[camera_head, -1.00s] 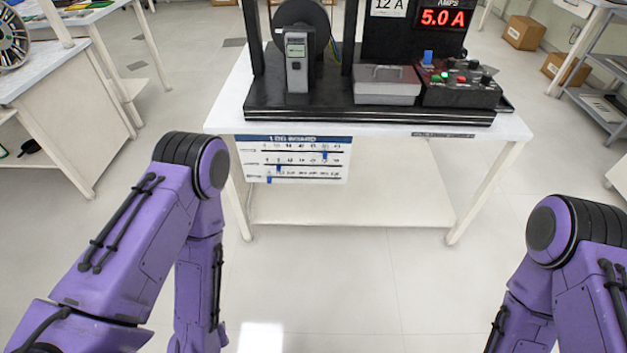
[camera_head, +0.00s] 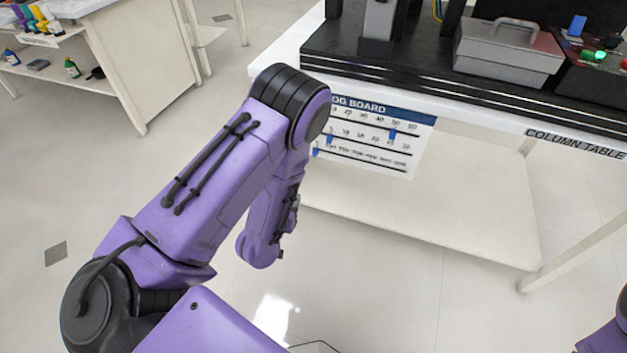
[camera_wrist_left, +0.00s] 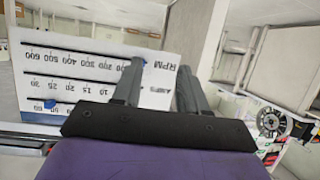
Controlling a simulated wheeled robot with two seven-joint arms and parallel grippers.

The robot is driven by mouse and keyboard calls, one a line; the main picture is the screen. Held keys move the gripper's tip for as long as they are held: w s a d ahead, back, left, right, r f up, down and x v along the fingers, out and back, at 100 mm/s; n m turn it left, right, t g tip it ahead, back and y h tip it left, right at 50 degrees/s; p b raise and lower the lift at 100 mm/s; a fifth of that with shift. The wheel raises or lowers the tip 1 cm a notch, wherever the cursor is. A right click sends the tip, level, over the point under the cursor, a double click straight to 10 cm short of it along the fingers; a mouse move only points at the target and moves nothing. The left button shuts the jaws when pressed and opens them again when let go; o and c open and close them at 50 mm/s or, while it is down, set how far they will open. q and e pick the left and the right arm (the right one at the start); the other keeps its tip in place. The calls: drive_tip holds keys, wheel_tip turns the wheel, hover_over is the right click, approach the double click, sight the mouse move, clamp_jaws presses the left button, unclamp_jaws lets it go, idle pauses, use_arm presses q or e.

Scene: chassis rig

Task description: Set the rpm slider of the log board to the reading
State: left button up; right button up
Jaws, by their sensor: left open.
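The log board (camera_head: 385,165) hangs at the front edge of the table, its left part hidden behind my left arm. It has three scale rows with blue sliders. The lowest slider (camera_head: 316,152), on the bottom row, is near that row's left end. In the left wrist view the log board (camera_wrist_left: 85,75) appears upside down, with the RPM row uppermost. A bit of blue shows beside one fingertip there, too small to tell its contact. My left gripper (camera_wrist_left: 160,64) is open, its fingers pointing toward the RPM label end. My right gripper is not in view.
The column table (camera_head: 575,143) carries a black rig base (camera_head: 440,75), a grey toolbox (camera_head: 508,50) and a control box with a lit green button (camera_head: 587,55). A lower shelf (camera_head: 430,220) lies under the board. Another bench (camera_head: 135,60) stands at left; the floor between is clear.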

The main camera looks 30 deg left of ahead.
sight(314, 154)
use_arm(q)
drive_tip(key=w+a+t+b, duration=0.1)
drive_tip(key=w+b, duration=0.1)
drive_tip(key=w, duration=0.3)
drive_tip(key=w+m+t+b, duration=0.1)
drive_tip(key=w+t+b, duration=0.1)
drive_tip(key=w, duration=0.4)
drive_tip(key=w+a+r+t+b, duration=0.1)
drive_tip(key=w+b, duration=0.1)
drive_tip(key=w, duration=0.4)
drive_tip(key=shift+w+a+t+b, duration=0.15)
drive_tip(key=shift+a+t+b, duration=0.15)
drive_tip(key=shift+a+b, duration=0.1)
drive_tip(key=shift+d, duration=0.1)
clamp_jaws()
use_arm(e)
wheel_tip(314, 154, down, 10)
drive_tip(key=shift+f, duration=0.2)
